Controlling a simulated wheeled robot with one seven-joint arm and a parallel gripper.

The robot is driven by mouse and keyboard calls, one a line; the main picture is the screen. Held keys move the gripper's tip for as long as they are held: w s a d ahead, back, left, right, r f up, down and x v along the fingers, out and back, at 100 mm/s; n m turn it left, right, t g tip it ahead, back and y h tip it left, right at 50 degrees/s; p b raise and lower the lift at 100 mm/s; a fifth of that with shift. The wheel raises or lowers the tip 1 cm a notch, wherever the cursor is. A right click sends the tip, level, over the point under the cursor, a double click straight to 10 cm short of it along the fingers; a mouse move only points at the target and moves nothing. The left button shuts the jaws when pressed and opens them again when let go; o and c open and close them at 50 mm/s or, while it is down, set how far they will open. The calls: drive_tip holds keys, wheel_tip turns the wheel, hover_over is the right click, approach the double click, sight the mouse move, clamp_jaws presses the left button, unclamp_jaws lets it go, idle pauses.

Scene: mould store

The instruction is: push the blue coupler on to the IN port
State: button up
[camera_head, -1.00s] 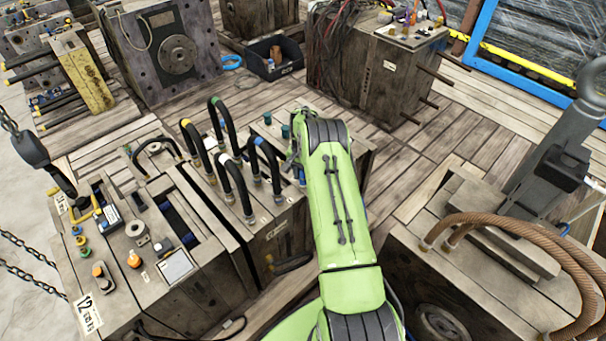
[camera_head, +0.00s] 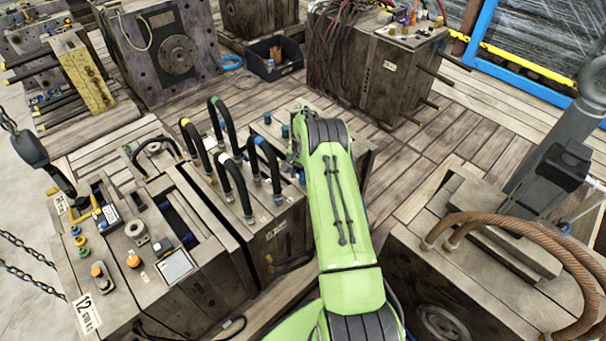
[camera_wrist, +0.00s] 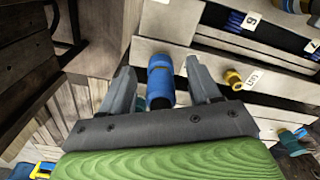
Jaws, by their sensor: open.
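The blue coupler (camera_wrist: 160,78) is a short ribbed cylinder with a dark lower end in the wrist view. My gripper (camera_wrist: 159,66) is open, with one grey finger on each side of the coupler. A gap shows beside it on the right; contact on the left is hard to judge. I cannot read an IN label, and whether the coupler is seated on a port is not clear. A brass-yellow fitting (camera_wrist: 233,79) sits to the right beside a small white tag (camera_wrist: 253,82) that appears upside down. In the head view my green arm hides the gripper's fingers.
Several black hoses with coloured ends, one of them a curved hose (camera_head: 235,185), stand on the mould block left of my arm. Another block with brown hoses (camera_head: 510,230) stands at right. A black bin (camera_head: 275,60) sits on the planks behind. Plank floor (camera_head: 430,150) is clear between.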

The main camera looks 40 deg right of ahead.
wheel_tip(320, 180, up, 16)
drive_tip(key=p, duration=0.4)
drive_tip(key=shift+f, duration=0.1)
